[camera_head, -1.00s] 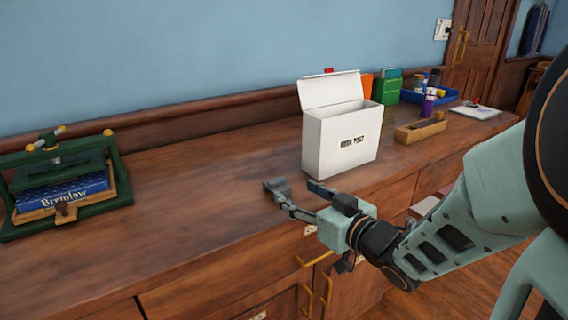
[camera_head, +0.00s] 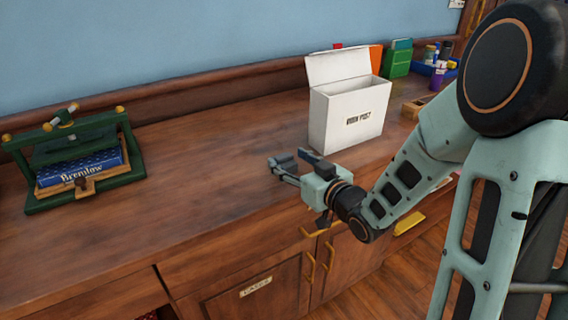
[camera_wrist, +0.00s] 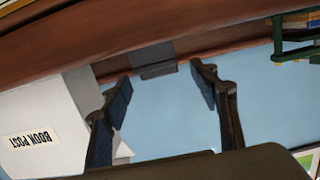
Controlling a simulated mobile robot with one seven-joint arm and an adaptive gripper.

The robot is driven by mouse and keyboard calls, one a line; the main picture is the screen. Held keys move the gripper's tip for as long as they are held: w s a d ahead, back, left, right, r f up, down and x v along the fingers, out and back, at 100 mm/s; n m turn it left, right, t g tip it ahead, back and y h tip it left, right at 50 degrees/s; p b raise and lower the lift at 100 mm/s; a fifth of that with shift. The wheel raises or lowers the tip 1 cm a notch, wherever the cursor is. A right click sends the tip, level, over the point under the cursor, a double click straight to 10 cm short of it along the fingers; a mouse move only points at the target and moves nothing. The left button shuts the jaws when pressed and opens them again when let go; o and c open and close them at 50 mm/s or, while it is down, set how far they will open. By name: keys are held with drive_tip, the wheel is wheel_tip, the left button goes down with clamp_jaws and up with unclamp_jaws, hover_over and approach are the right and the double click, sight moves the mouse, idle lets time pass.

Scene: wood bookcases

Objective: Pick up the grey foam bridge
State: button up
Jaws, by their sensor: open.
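The grey foam bridge (camera_wrist: 152,57) shows in the wrist view as a small dark grey block on the wooden counter, beyond and between my fingertips. In the head view a grey shape that looks like it (camera_head: 287,159) sits at my fingertips, partly hidden by the fingers. My gripper (camera_head: 290,163) reaches over the counter's front part, left of the white box. It is open, with both fingers spread in the wrist view (camera_wrist: 161,83) and nothing between the pads. Whether a finger touches the bridge I cannot tell.
A white "BOOK POST" box (camera_head: 350,118) with a raised lid stands close to the right of my gripper. A green press (camera_head: 125,160) holding a blue book (camera_head: 92,168) stands at the left. Green and orange items (camera_head: 397,60) stand behind the box.

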sight(284, 155)
drive_tip(key=x, duration=0.3)
drive_tip(key=shift+w, duration=0.1)
drive_tip(key=shift+c, duration=0.4)
drive_tip(key=c, duration=0.8)
drive_tip(key=shift+r, duration=0.1)
